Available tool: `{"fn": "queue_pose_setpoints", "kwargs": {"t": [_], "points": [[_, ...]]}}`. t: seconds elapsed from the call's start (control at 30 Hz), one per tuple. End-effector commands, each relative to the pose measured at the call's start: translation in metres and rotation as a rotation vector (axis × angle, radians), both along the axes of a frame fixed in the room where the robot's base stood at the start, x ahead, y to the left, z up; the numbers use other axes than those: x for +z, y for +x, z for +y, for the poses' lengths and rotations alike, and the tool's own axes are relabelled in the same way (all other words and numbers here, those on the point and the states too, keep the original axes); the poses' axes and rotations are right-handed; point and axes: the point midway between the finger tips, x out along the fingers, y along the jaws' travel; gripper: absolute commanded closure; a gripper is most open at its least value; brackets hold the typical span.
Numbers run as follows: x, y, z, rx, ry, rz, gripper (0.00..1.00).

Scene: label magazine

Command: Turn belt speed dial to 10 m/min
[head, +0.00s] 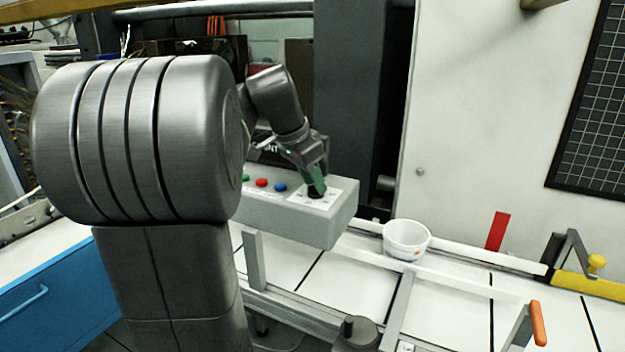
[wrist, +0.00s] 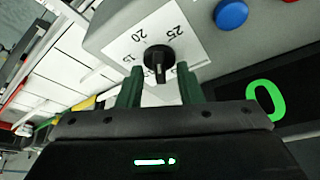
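The belt speed dial (wrist: 158,60) is a black round knob with a raised grip bar, on a white plate (wrist: 184,30) marked 15, 20 and 25. Other marks are hidden or unreadable. My gripper (wrist: 159,70) has its two green fingers apart, one on each side of the knob. A narrow gap seems to show on both sides, though contact is hard to judge. In the head view my gripper (head: 317,183) reaches down to the dial on the grey control box (head: 290,219); its fingers mostly cover the knob.
Blue (head: 280,187), red (head: 261,182) and green buttons sit left of the dial on the box. A dark display (wrist: 266,100) shows a green 0 in the wrist view. A white tub (head: 406,240) stands between the conveyor rails, right of the box.

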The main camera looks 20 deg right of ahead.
Motion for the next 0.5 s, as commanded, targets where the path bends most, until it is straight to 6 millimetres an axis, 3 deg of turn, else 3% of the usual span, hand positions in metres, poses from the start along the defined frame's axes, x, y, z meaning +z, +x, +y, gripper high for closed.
{"fn": "queue_pose_setpoints", "kwargs": {"t": [0.27, 0.43, 0.5], "points": [[-0.0012, 0.0001, -0.0005, 0.0, 0.0, 0.0, 0.67], [-0.001, 0.0001, -0.0004, 0.0, 0.0, 0.0, 1.0], [-0.0009, 0.0001, -0.0004, 0.0, 0.0, 0.0, 1.0]]}}
